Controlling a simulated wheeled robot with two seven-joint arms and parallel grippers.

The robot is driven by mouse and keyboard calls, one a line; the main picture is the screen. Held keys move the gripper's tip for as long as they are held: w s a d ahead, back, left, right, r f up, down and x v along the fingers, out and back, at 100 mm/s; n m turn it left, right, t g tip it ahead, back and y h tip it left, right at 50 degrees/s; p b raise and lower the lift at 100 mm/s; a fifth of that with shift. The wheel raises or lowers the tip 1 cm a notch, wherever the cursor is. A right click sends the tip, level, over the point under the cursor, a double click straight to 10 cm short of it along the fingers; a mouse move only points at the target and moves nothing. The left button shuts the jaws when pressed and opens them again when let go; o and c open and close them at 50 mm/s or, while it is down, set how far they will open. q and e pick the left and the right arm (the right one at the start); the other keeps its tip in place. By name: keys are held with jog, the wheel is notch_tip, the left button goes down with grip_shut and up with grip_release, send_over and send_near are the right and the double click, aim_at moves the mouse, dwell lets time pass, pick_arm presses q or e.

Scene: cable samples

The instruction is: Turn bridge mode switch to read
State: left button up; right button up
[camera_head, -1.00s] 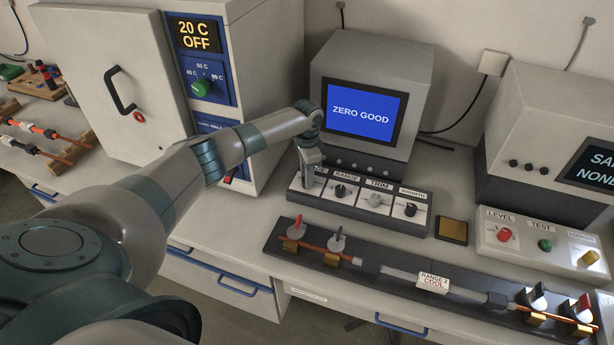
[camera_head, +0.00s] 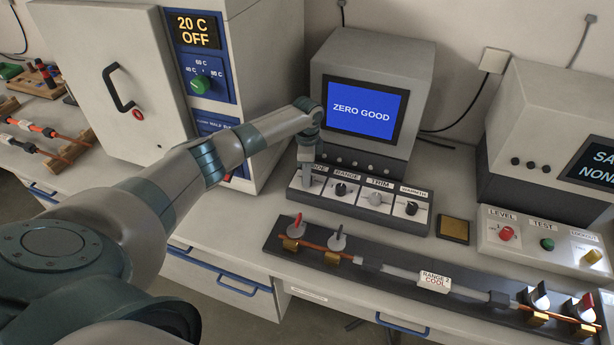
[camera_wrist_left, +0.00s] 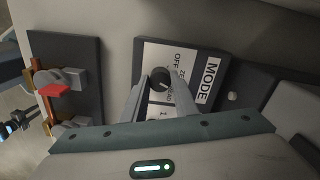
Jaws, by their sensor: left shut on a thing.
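The bridge mode switch (camera_wrist_left: 160,80) is a dark round knob on a white plate labelled MODE, with OFF and a partly covered ZERO mark beside it in the left wrist view. My left gripper (camera_wrist_left: 158,92) is shut on this knob. In the head view my left gripper (camera_head: 307,180) reaches down onto the left end of the bridge's control strip (camera_head: 325,203) and hides the switch. The bridge screen (camera_head: 364,110) reads ZERO GOOD. The position of the knob's pointer is hard to make out. My right gripper is not in view.
A long dark sample holder (camera_head: 400,279) with a cable tagged RANGE 2 COOL lies in front. The oven (camera_head: 110,85) stands left.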

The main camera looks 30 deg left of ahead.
pick_arm(q)
jog(key=m+b, duration=0.1)
jog(key=m, duration=0.3)
jog(key=shift+w+m, duration=0.1)
jog(key=shift+m, duration=0.2)
jog(key=shift+r+m+b, duration=0.1)
jog(key=shift+m+b, duration=0.25)
jog(key=shift+m, duration=1.15)
jog(key=o, duration=1.1)
jog(key=shift+c, duration=0.2)
notch_tip(320, 180, up, 17)
jog(key=b, duration=0.4)
jog(key=shift+r, duration=0.2)
